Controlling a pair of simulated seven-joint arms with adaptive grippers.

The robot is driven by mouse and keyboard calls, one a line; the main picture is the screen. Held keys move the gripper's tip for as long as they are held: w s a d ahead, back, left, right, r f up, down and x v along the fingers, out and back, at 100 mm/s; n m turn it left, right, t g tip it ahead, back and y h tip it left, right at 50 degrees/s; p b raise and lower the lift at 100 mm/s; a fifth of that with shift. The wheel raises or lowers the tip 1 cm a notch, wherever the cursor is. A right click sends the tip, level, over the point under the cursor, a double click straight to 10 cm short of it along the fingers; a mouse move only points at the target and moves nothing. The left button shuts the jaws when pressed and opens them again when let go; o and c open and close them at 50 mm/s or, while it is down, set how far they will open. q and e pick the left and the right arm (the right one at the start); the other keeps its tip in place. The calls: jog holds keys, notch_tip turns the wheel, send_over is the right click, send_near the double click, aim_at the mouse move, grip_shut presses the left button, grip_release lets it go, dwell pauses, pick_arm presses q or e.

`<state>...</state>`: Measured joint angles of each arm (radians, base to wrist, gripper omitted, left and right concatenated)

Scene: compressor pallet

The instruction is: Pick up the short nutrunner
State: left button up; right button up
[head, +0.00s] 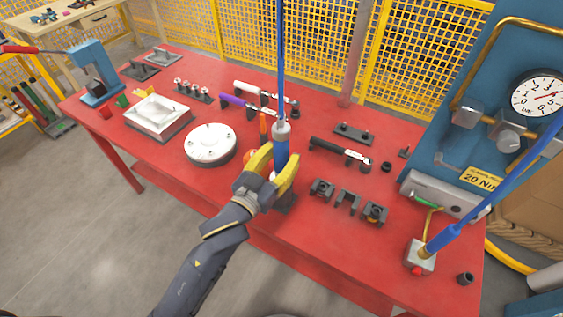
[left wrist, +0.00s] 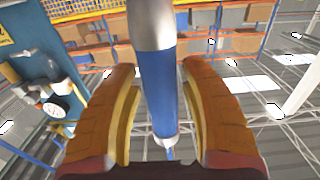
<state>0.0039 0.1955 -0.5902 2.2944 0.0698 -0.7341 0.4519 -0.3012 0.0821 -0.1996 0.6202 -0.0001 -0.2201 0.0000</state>
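A blue and silver upright tool, which looks like the short nutrunner (head: 281,150), stands near the front middle of the red table below a blue hose. Its lower end is hidden by my left gripper. My left gripper (head: 277,177) has its yellow fingers on either side of the blue body. In the left wrist view the nutrunner's blue body (left wrist: 158,95) lies between the two fingers (left wrist: 160,110), with a gap showing on each side. The gripper is open around it. My right gripper is not in view.
The red table (head: 330,235) holds a round white flange (head: 210,144) to the left, black brackets (head: 347,201) to the right, and a black-handled wrench (head: 340,151) behind. A second blue hose runs to a grey box (head: 420,254) at the right. A blue machine with a gauge (head: 538,95) stands far right.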

pick_arm(q)
grip_shut()
jog(key=shift+r, duration=0.15)
